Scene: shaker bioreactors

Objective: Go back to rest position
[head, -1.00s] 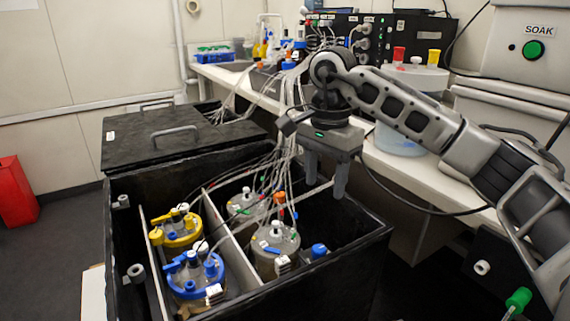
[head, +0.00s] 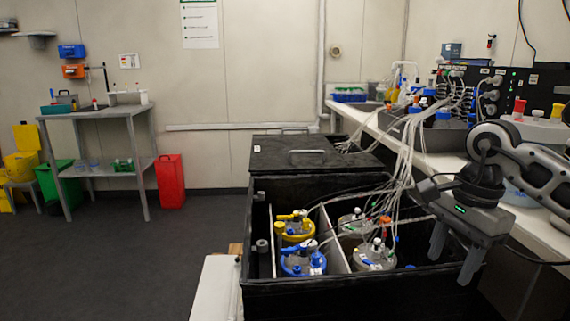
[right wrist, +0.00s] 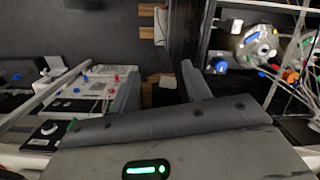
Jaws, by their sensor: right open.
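My right gripper (head: 449,270) is open and empty, with its fingers pointing down at the front right corner of the black shaker box. It also shows in the right wrist view (right wrist: 160,72), where the gap between its fingers holds nothing. My left gripper is not in view. The black shaker box (head: 340,297) holds bioreactor vessels: one with a yellow lid (head: 295,228), one with a blue lid (head: 303,262) and grey-lidded ones (head: 374,258) on the right side. Its black lid (head: 310,156) lies behind them.
Many tubes (head: 402,160) run from the vessels to the white bench (head: 385,130) and its black control unit. A red bin (head: 170,182) and a grey side table (head: 100,113) stand at the left. The floor (head: 130,250) between them and the box is clear.

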